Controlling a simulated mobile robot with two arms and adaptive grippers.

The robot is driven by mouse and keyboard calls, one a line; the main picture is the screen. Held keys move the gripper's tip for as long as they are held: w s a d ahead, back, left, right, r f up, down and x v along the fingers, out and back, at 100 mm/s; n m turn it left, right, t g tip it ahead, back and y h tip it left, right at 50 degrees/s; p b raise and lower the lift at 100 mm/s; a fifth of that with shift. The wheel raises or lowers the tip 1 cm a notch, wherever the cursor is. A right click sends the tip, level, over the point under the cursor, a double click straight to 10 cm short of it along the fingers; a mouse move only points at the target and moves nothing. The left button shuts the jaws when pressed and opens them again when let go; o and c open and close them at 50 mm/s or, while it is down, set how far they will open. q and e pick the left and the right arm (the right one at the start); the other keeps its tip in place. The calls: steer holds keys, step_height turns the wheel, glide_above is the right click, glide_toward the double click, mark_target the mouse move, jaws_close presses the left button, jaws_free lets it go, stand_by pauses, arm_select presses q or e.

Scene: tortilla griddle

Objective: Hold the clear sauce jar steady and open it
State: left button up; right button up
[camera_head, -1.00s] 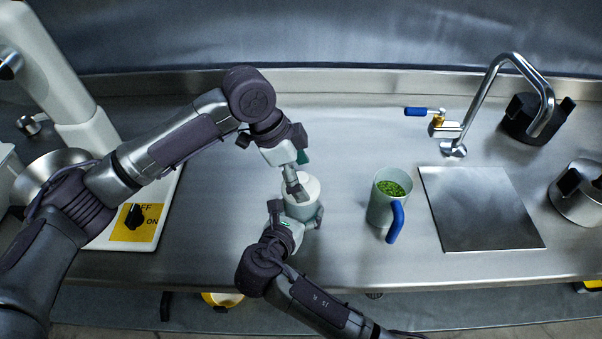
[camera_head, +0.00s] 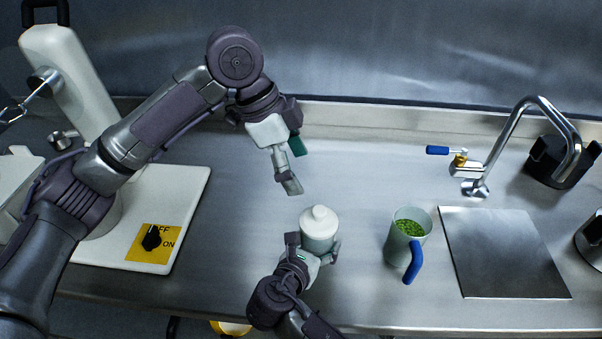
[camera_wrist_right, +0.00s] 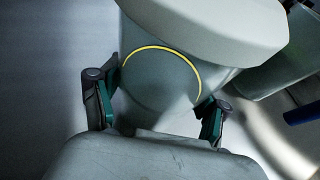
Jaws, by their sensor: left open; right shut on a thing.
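The clear sauce jar (camera_head: 319,238) stands upright on the steel counter with a white knobbed lid (camera_head: 319,221) sitting on it. My right gripper (camera_head: 316,250) is shut on the jar's body from the near side. In the right wrist view its fingers (camera_wrist_right: 158,105) lie on both sides of the jar (camera_wrist_right: 165,75), below the wide lid (camera_wrist_right: 210,25). My left gripper (camera_head: 290,183) is open and empty, above and to the left of the lid, apart from it. The jar's contents are hard to make out.
A jug of green bits with a blue handle (camera_head: 396,248) stands right of the jar. Beyond it are a steel plate (camera_head: 505,255) and a tap (camera_head: 500,140). A white machine with a yellow switch panel (camera_head: 140,245) stands at left. The counter behind the jar is clear.

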steer(key=o, duration=0.8)
steer(key=shift+o, duration=0.5)
steer(key=shift+o, duration=0.9)
steer(key=shift+c, duration=0.2)
steer(key=c, duration=0.3)
